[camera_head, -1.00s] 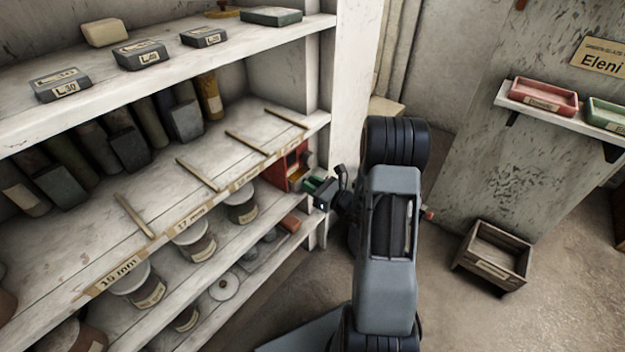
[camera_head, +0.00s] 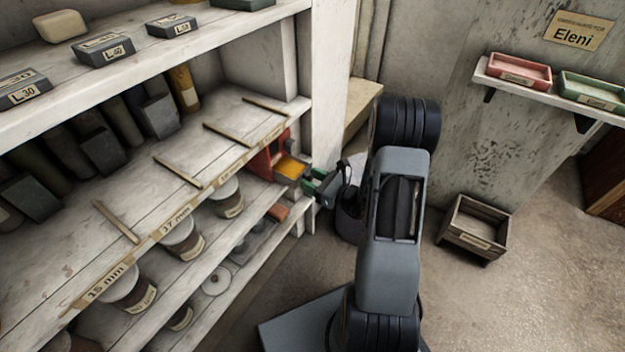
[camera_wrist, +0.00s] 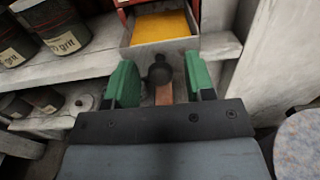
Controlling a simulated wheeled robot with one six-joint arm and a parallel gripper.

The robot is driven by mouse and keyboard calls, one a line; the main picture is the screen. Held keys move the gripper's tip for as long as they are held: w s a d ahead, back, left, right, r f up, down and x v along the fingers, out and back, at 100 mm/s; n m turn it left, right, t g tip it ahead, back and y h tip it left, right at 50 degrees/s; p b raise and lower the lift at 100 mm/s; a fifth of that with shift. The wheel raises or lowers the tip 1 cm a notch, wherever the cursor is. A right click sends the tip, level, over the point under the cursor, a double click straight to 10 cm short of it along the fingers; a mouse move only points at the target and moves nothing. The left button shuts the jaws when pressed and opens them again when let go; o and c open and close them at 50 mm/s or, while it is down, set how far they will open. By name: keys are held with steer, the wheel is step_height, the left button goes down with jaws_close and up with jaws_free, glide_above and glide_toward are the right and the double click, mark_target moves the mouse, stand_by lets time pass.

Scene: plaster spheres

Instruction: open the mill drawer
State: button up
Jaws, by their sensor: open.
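The red mill (camera_head: 265,158) stands on the shelf at its right end, beside the white upright. Its drawer (camera_head: 290,168) is pulled out and shows yellow material inside. In the wrist view the grey drawer (camera_wrist: 161,45) with its yellow contents lies just ahead of my fingers, and a dark round knob (camera_wrist: 160,74) sticks out from its front. My gripper (camera_wrist: 162,80) is open, its green fingers on either side of the knob with gaps between. In the head view my gripper (camera_head: 319,184) is at the drawer's front.
Jars (camera_head: 183,238) stand on the shelf below, with a brick-coloured block (camera_head: 278,212) near its right end. The white upright (camera_head: 328,90) is close behind my gripper. A wooden crate (camera_head: 474,228) stands on the floor at right, with bare floor around it.

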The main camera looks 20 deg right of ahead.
steer(key=p+v, duration=0.3)
steer(key=v, duration=1)
steer(key=shift+s+d, duration=0.25)
steer(key=shift+s, duration=0.1)
steer(key=s+a+r+n+g+p, duration=0.1)
steer(key=a+r+n+g+p, duration=0.35)
steer(key=r, duration=0.35)
steer(key=s+a+r+n+g+y+p, duration=0.1)
steer(key=a+r+n+g+p, duration=0.35)
steer(key=r+n+p, duration=0.2)
steer(key=s+a+r+n+g+p, duration=0.1)
steer(key=a+r+n+g+p, duration=0.35)
steer(key=r, duration=0.35)
step_height(320, 180, up, 24)
steer(key=s+a+n+t+h+p, duration=0.1)
steer(key=s+n+t+h+p, duration=0.1)
steer(key=n+h+p, duration=0.9)
steer(key=n+p, duration=0.3)
steer(key=shift+s, duration=0.2)
steer(key=shift+f, duration=0.1)
